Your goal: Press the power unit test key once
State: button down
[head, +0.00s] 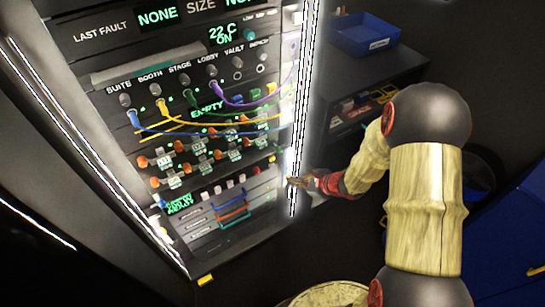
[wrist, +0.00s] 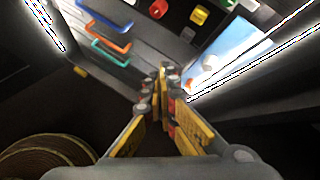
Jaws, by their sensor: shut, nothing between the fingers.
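The rack panel (head: 110,65) fills the left of the head view, with rows of jacks, knobs and keys. I cannot read any label naming the power unit test key, so I cannot tell which control it is. My gripper (head: 293,182) is at the panel's lower right edge, beside the bright edge strip. In the wrist view my gripper (wrist: 165,72) has its yellow fingers together and empty. Just beyond the tips to the right is a light blue plate (wrist: 236,45) with a pale round button (wrist: 211,61). I cannot tell whether the tips touch anything.
Red and yellow controls (wrist: 200,14) lie beyond the tips. A dark side shelf (head: 395,75) holds a blue bin (head: 363,35). A blue cabinet (head: 515,240) stands at lower right.

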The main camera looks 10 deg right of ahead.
aim_at(272, 158)
jog(key=shift+d, duration=0.1)
dwell(0.3)
jog(key=w+a, duration=0.2)
jog(key=w, duration=0.6)
jog(key=shift+w+a+p, duration=0.15)
jog(key=shift+a+p, duration=0.2)
jog(key=shift+p, duration=0.1)
jog(key=shift+w, duration=0.1)
dwell(1.1)
jog(key=shift+w+a, duration=0.15)
jog(key=shift+w, duration=0.15)
jog(key=shift+w+a+b, duration=0.15)
jog(key=shift+w+b, duration=0.15)
jog(key=shift+w, duration=0.15)
dwell(0.6)
jog(key=shift+s, duration=0.15)
dwell(0.3)
jog(key=shift+s+d, duration=0.3)
jog(key=shift+s, duration=0.4)
